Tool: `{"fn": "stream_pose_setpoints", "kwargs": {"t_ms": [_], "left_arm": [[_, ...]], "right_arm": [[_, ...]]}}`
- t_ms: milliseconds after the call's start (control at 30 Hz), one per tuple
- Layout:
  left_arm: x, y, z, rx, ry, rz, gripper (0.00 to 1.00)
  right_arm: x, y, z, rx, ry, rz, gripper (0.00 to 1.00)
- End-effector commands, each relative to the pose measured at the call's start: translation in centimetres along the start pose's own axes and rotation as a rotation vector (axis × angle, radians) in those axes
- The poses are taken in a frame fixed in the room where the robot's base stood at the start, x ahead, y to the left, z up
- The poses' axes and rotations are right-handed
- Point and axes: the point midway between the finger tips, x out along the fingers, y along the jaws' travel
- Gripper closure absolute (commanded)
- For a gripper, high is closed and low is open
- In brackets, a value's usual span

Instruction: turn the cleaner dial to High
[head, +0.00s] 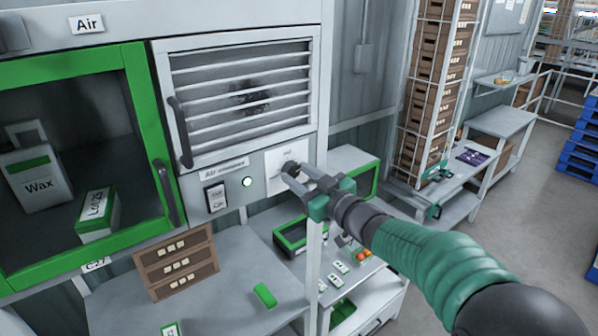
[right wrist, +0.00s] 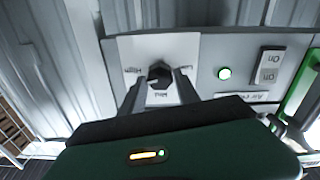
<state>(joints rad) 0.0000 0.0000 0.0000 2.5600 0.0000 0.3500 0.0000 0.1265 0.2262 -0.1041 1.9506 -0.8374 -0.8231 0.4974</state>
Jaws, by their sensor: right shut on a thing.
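The cleaner dial (head: 290,167) is a small dark knob on a pale plate (head: 274,160) on the grey cabinet, right of the "Air cleaner" label (head: 224,169). My right gripper (head: 299,176) is shut on the dial. The right wrist view, which is upside down, shows the dark dial (right wrist: 160,73) between the two fingers of my right gripper (right wrist: 159,88). There, "High" is printed left of the dial and "Mid" below it; the mark on the right is too small to read. Which mark the dial points to cannot be told. My left gripper is not in view.
A lit indicator (head: 247,182) and an "On" switch (head: 215,197) sit left of the dial. Above is a louvred grille (head: 243,92). A green-framed door (head: 150,130) is at left. Below, a bench (head: 225,290) holds brown drawers (head: 177,262) and a green block (head: 264,295).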

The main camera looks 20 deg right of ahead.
Motion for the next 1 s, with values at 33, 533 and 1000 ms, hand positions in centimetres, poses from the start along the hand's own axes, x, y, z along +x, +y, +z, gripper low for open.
{"fn": "stream_pose_setpoints", "kwargs": {"t_ms": [33,533,1000], "left_arm": [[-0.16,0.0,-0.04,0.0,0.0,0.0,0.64],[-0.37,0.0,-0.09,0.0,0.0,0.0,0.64],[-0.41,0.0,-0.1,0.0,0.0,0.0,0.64]], "right_arm": [[-0.04,-0.15,0.78,0.02,-0.018,-0.002,1.0],[-0.04,-0.22,0.97,0.073,-0.019,-0.002,1.0],[-0.07,-0.13,0.47,0.071,-0.009,-0.001,0.4]]}}
